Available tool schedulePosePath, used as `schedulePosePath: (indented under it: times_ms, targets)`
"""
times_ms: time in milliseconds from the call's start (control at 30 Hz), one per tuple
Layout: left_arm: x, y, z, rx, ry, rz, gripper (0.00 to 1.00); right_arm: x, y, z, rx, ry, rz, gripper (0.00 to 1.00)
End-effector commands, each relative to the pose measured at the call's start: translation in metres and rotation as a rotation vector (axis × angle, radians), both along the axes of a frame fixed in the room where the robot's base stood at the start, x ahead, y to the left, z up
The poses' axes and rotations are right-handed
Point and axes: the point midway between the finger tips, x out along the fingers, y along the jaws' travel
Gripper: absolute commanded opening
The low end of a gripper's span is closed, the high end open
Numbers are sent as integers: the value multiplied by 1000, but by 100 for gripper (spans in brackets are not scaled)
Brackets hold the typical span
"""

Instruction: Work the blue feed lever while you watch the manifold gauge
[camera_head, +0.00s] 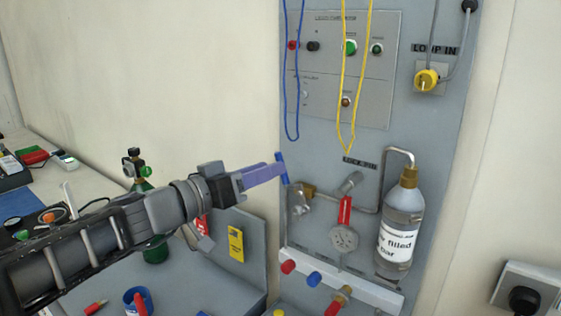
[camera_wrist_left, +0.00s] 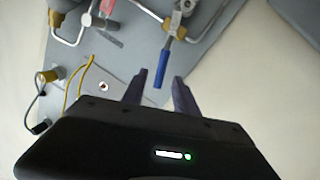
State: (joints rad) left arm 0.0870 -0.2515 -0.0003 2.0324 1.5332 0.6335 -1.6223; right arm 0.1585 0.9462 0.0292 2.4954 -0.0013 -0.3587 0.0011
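The blue feed lever (camera_head: 281,168) stands up at the left edge of the grey panel, by a brass fitting. In the left wrist view the lever (camera_wrist_left: 163,66) points toward my gripper. My left gripper (camera_head: 270,172) is at the lever; in the wrist view its fingers (camera_wrist_left: 160,76) are apart, with the lever's end showing between them and gaps on both sides. I cannot tell whether they touch it. I cannot make out a gauge dial; a round grey disc (camera_head: 343,239) sits below a red lever (camera_head: 346,210). My right gripper is not in view.
A grey bottle (camera_head: 398,230) with a bent pipe stands right of the levers. Blue (camera_head: 286,110) and yellow (camera_head: 344,125) cords hang down the panel above. A white ledge (camera_head: 370,290) with coloured caps lies below. A green cylinder (camera_head: 155,250) stands behind my left arm.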

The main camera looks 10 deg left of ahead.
Motion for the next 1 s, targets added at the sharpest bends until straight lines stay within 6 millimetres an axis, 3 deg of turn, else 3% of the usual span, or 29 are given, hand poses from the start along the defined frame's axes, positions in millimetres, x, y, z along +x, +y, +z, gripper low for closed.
schedulePosePath:
  times_ms: [300, 633, 1000]
  targets:
    - [35, -23, 1, 1, 1, 0, 35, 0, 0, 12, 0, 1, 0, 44]
    - [38, -25, 0, 0, 0, 1, 34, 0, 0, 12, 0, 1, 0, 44]
    - [38, -24, 0, 0, 0, 1, 4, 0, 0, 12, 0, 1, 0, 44]
